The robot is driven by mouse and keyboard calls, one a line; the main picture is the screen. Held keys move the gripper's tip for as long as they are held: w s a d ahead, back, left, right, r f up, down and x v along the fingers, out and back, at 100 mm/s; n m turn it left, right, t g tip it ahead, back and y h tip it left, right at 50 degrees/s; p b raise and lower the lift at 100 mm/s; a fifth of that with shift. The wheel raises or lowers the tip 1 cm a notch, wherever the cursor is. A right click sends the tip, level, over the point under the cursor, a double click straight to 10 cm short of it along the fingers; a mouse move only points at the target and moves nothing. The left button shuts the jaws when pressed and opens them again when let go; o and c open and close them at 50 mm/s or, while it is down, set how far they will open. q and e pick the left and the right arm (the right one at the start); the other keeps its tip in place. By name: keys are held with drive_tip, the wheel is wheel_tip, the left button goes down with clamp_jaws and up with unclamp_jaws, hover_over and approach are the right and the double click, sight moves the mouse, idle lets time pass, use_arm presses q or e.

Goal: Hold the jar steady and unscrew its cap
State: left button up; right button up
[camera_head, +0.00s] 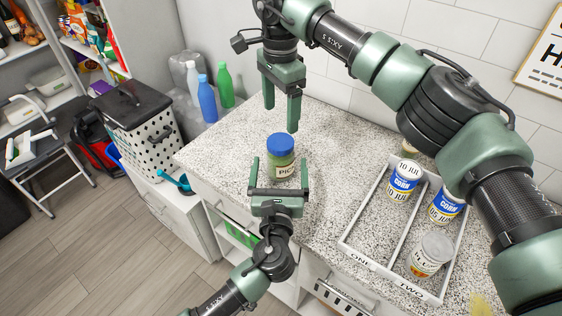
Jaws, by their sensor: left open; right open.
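A jar (281,170) with green contents, a partly readable label and a blue cap (280,145) stands upright on the speckled counter. My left gripper (279,162) comes from below, open, with one finger on each side of the jar; I cannot tell whether they touch it. My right gripper (281,112) points down from above, open and empty, with its fingertips a little above and behind the cap in this view.
A white divided tray (347,242) to the right holds several cans and jars, partly under my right arm. The counter (225,150) is clear left of the jar. Bottles (207,98) and a dotted bin (140,150) stand at the left beyond the counter.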

use_arm(q)
drive_tip(key=w, duration=0.7)
drive_tip(key=shift+d+f, duration=0.15)
drive_tip(key=shift+f, duration=0.1)
use_arm(e)
drive_tip(key=shift+w+f, duration=0.1)
drive_tip(key=shift+f, duration=0.2)
use_arm(q)
drive_tip(key=shift+w+f, duration=0.1)
drive_tip(key=shift+w, duration=0.5)
use_arm(e)
drive_tip(key=shift+w, duration=0.1)
